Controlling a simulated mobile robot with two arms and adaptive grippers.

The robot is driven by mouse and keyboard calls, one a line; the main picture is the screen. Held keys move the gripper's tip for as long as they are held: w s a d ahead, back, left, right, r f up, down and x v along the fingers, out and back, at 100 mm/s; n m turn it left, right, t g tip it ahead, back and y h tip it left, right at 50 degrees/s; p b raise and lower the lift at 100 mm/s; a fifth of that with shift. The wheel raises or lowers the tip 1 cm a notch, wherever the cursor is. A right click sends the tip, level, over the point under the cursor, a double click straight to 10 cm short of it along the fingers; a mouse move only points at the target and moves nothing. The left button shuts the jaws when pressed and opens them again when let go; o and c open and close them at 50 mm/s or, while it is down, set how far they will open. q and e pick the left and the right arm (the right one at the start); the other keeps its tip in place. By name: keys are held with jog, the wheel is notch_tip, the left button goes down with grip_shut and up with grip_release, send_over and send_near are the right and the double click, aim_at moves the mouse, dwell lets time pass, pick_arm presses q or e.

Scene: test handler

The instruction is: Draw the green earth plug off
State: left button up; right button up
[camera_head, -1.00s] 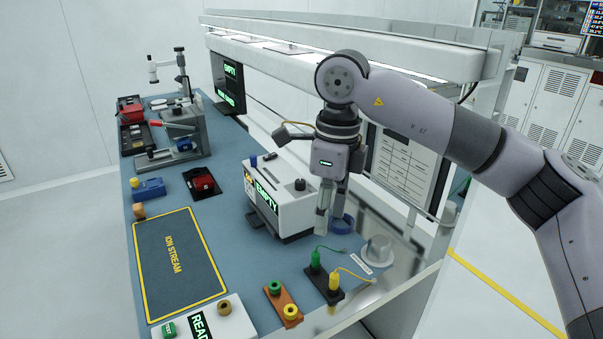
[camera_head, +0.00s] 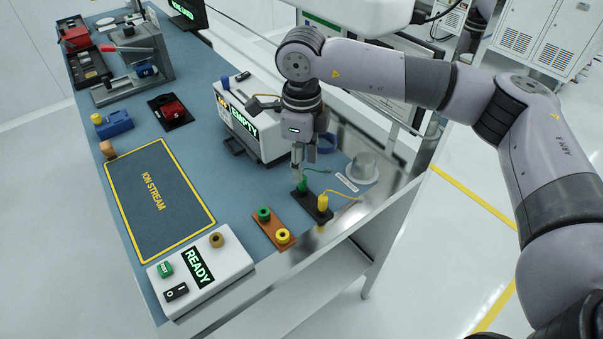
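A yellow plug (camera_head: 323,202) stands in the same block. My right gripper (camera_head: 303,172) points down just above the green plug, its fingers apart with a narrow gap between them. One fingertip overlaps the plug's top in the picture; I cannot tell whether they touch. My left gripper is not in view.
An orange block (camera_head: 273,232) with green and yellow sockets lies in front of the dark block. A white READY box (camera_head: 232,262) is at front left. A white EMPTY unit (camera_head: 262,146) stands behind the gripper. A grey cap-like object (camera_head: 362,167) sits to the right.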

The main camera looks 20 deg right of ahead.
aim_at(302, 185)
notch_tip(302, 185, down, 4)
jog(key=shift+f+p, duration=0.1)
jog(key=shift+p, duration=0.25)
jog(key=shift+f, duration=0.65)
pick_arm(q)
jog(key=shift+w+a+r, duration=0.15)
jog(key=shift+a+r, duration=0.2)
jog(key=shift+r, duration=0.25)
pick_arm(e)
grip_shut()
